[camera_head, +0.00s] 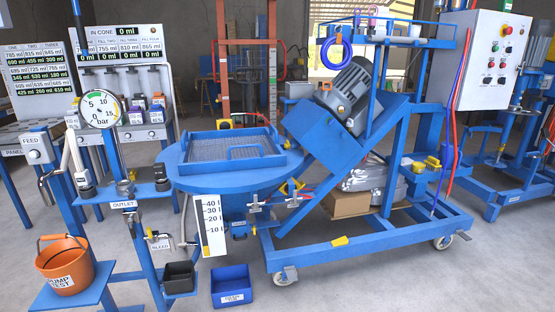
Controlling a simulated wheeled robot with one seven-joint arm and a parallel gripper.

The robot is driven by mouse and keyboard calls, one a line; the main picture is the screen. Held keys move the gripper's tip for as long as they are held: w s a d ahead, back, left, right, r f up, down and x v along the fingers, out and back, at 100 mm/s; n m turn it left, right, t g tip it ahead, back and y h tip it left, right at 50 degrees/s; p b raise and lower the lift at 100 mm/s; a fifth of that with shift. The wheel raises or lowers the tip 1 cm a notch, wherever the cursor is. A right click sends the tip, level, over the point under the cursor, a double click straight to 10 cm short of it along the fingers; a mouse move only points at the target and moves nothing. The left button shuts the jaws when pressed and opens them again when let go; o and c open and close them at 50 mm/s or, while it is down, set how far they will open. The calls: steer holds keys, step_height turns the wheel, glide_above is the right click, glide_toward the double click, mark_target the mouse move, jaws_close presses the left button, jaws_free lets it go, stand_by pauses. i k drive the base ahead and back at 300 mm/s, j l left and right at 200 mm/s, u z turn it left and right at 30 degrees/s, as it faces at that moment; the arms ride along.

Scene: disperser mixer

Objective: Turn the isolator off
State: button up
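No part is clearly marked as the isolator at this size. A white control cabinet (493,60) stands at the upper right on the blue mixer frame. Its front carries several small red, green and dark controls (504,48), too small to read or to tell their positions. A grey box labelled FEED (37,148) with a round knob is at the far left. My gripper is not in view.
The blue mixer (354,226) with its tilted motor (346,94) fills the middle. A gauge stand (101,110), orange bucket (65,265) and blue bin (231,286) stand left. Floor (400,290) is clear at the front right. Another blue frame (500,170) stands right.

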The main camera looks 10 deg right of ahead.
mark_target(487, 81)
steer(key=i+z, duration=0.4)
steer(key=i, duration=0.3)
steer(key=i+j+z, duration=0.2)
steer(key=i+z, duration=0.25)
steer(key=i, duration=0.2)
steer(key=i+l+z, duration=0.15)
steer(key=i+z, duration=0.5)
steer(key=i, duration=0.2)
